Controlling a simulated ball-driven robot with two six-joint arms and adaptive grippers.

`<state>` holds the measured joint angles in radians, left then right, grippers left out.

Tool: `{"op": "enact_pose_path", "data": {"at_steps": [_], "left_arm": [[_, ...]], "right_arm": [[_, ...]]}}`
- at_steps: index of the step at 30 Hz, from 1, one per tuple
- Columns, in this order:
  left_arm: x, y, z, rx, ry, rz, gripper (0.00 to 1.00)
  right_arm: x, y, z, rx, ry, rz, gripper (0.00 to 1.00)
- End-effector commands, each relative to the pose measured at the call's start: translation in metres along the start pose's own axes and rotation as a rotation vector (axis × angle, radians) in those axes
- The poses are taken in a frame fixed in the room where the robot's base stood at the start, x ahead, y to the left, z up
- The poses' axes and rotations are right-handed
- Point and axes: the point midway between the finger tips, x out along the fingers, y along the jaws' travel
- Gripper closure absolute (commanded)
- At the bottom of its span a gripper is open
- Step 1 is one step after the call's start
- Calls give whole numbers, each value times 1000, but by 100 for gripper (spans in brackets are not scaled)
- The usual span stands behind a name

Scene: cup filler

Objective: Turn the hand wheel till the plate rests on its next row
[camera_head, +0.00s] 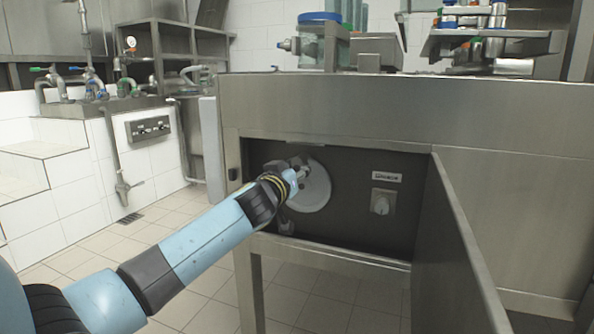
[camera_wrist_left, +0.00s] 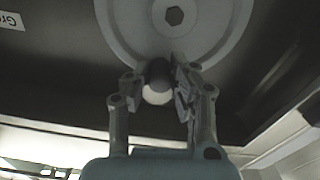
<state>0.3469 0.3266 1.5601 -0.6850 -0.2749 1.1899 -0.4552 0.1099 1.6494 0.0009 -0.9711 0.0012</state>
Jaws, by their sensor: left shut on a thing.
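The hand wheel (camera_head: 317,188) is a pale grey disc on the dark back panel of an open compartment in the steel machine. In the left wrist view the wheel (camera_wrist_left: 215,30) shows its hub bolt at the top, and a small round handle knob (camera_wrist_left: 158,92) stands near its rim. My left gripper (camera_wrist_left: 160,84) has its two fingers on either side of this knob, shut on it. In the head view my left gripper (camera_head: 298,172) reaches into the compartment and covers the wheel's left part. The plate and its rows cannot be made out. My right gripper is not in view.
The compartment's open door (camera_head: 465,250) sticks out toward me on the right. The compartment's lower ledge (camera_head: 330,254) runs below my gripper. A jar with a blue lid (camera_head: 319,40) stands on top.

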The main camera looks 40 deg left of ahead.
Motion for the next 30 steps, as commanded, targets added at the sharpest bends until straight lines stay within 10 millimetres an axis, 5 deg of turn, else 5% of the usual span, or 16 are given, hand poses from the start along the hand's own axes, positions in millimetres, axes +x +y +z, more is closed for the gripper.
{"op": "enact_pose_path", "data": {"at_steps": [14, 30], "left_arm": [[0, 2, 1, 49, -1, -1, 100], [0, 24, 13, 476, -3, 0, 100]], "right_arm": [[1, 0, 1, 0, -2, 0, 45], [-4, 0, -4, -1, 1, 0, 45]]}}
